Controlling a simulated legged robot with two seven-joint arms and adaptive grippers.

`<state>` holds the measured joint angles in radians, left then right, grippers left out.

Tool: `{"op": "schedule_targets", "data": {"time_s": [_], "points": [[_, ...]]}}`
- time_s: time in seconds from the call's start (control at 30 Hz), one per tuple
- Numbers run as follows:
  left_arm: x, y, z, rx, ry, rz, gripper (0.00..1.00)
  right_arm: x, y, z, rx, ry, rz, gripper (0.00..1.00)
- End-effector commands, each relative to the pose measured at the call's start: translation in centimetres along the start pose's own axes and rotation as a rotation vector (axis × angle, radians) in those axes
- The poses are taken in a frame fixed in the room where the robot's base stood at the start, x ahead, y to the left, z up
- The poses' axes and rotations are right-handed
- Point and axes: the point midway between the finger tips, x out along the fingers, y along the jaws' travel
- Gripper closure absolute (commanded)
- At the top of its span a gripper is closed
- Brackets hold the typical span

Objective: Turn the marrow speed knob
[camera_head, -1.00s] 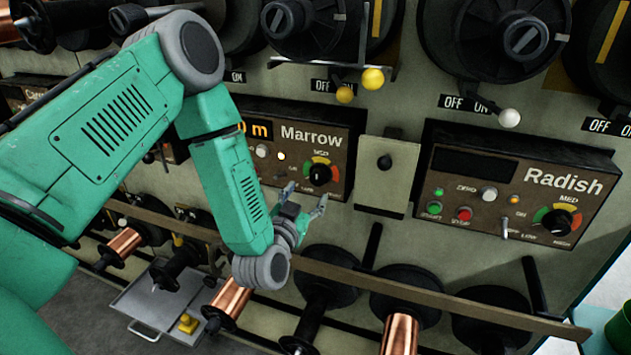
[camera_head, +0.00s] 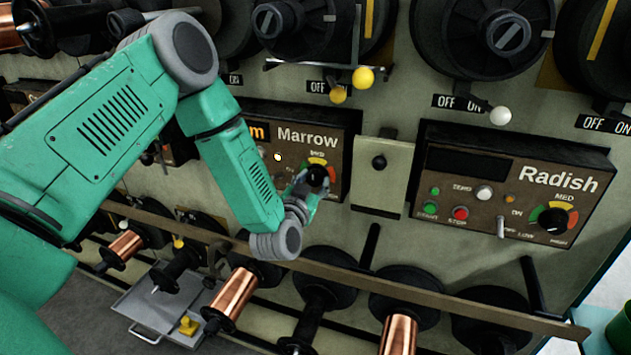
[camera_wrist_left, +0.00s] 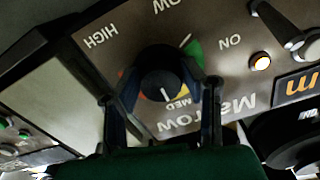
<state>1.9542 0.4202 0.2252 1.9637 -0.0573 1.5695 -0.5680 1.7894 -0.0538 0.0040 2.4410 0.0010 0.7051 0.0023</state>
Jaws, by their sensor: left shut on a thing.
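The Marrow panel (camera_head: 335,122) is in the middle of the head view, with its name label and a lit indicator. Its black round speed knob (camera_head: 317,175) sits over a green, yellow and red scale. My left gripper (camera_head: 309,186) is at the knob, its fingers on either side. In the left wrist view the knob (camera_wrist_left: 165,82) lies between the two fingers of my left gripper (camera_wrist_left: 160,103), which is shut on it. The panel appears upside down there, and the knob's white pointer line is near MED. My right gripper is not in view.
The Radish panel (camera_head: 510,190) with its own knob (camera_head: 553,221) is to the right.

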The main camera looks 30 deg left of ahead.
Motion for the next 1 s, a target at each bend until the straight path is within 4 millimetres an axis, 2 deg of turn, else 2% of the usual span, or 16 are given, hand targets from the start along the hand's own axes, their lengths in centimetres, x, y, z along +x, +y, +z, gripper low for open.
{"op": "schedule_targets", "data": {"time_s": [0.03,0.57,0.77,1.0], "points": [[0.01,0.67,-0.36,-0.008,0.008,0.019,0.93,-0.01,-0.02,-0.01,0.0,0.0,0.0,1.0],[0.14,0.52,-0.25,-0.029,0.007,0.015,0.93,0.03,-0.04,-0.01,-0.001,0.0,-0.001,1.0],[0.15,0.43,-0.18,-0.116,0.006,0.016,0.93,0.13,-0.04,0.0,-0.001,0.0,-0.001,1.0],[0.16,0.4,-0.13,-0.308,0.005,0.015,0.93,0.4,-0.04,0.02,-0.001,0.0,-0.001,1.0]]}}
